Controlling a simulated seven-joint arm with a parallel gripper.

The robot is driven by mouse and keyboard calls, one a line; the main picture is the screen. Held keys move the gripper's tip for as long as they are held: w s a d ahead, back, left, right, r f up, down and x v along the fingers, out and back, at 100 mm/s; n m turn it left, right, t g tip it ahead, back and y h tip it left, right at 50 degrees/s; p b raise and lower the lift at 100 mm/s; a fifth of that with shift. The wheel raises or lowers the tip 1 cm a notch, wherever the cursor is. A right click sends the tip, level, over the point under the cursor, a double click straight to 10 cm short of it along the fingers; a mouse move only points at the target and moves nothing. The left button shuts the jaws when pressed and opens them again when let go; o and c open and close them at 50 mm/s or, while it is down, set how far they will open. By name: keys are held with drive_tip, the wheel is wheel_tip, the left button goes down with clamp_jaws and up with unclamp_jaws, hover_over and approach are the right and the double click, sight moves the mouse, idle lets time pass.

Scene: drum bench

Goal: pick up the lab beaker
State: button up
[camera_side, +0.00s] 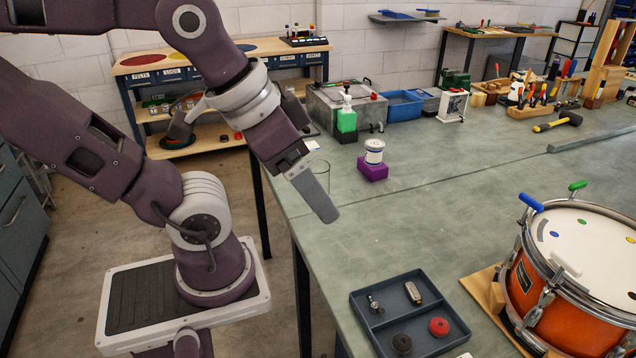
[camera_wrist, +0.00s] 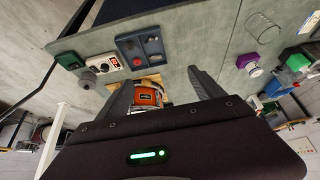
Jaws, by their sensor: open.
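A clear glass beaker (camera_side: 323,168) stands near the left edge of the green-grey bench in the side view. My gripper's finger partly covers it, so its lower part is hard to see. My gripper (camera_side: 326,212) is in front of the beaker in that view, pointing down and to the right. One finger shows there as a broad grey plate. In the wrist view both fingers of my gripper (camera_wrist: 162,76) are spread wide, with nothing held between them.
A white jar on a purple block (camera_side: 372,172) stands right of the beaker. A green bottle (camera_side: 346,120) is behind. A dark tray (camera_side: 455,340) with small parts and an orange drum (camera_side: 550,300) are at the front right. The bench middle is clear.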

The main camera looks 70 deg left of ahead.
sight(325, 174)
drive_tip(key=shift+o, duration=1.2)
drive_tip(key=w+a+f+m+g+y, duration=0.2)
drive_tip(key=w+a+f+m+y, duration=0.2)
drive_tip(key=a+f, duration=0.3)
drive_tip(key=w+a+f+m+g+y, duration=0.3)
drive_tip(key=w+a+f+m+y, duration=0.2)
drive_tip(key=a, duration=0.8)
drive_tip(key=w+a+f+m+g+y, duration=0.3)
drive_tip(key=w+a+f+m, duration=0.3)
drive_tip(key=w+a+f, duration=0.2)
drive_tip(key=shift+a+f+y, duration=0.7)
drive_tip(key=shift+a+f, duration=0.2)
drive_tip(key=shift+a, duration=0.2)
drive_tip(key=shift+m, duration=0.4)
drive_tip(key=x, duration=0.7)
drive_tip(key=shift+s+a+f, duration=0.2)
drive_tip(key=shift+s+a, duration=0.05)
drive_tip(key=shift+s, duration=0.05)
drive_tip(key=c, duration=1.5)
